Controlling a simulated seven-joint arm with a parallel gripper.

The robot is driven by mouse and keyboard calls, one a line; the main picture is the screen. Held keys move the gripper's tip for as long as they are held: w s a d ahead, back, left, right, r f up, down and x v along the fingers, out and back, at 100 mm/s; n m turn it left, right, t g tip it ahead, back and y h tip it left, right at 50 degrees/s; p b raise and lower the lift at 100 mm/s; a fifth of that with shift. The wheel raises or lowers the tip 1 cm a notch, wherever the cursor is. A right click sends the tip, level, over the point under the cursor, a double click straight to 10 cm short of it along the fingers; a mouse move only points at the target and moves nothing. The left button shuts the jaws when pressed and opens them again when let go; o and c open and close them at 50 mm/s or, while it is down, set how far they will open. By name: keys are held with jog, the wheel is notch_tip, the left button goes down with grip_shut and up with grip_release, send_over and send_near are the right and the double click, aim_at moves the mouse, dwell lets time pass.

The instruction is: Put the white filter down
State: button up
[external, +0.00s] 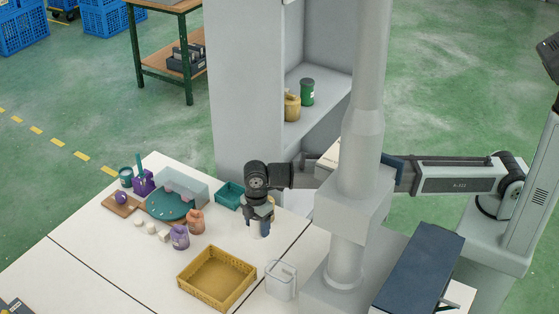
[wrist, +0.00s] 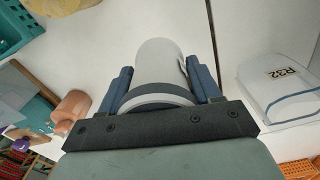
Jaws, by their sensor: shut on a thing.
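The white filter is a white cylinder with a grey band (wrist: 157,62), seen between the two dark blue fingers in the wrist view. My gripper (wrist: 163,85) is shut on it, with one finger on each side. In the external view my gripper (external: 259,212) points down over the white table, right of the small teal crate. A small pale part of the filter (external: 257,231) shows below the fingers. Its lower end and any gap to the table cannot be made out.
A yellow basket (external: 195,286) stands in front, with a clear white container (external: 281,280) to its right. The small teal crate (external: 229,196), an orange jar (external: 196,222), a purple jar (external: 180,237) and a teal tray (external: 165,207) stand to the left. Bare table lies between gripper and basket.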

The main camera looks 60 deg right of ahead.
jog(key=shift+f, duration=3.05)
jog(key=shift+f, duration=0.1)
jog(key=o, duration=1.2)
jog(key=shift+c, duration=0.2)
notch_tip(320, 180, up, 12)
jog(key=shift+r, duration=0.15)
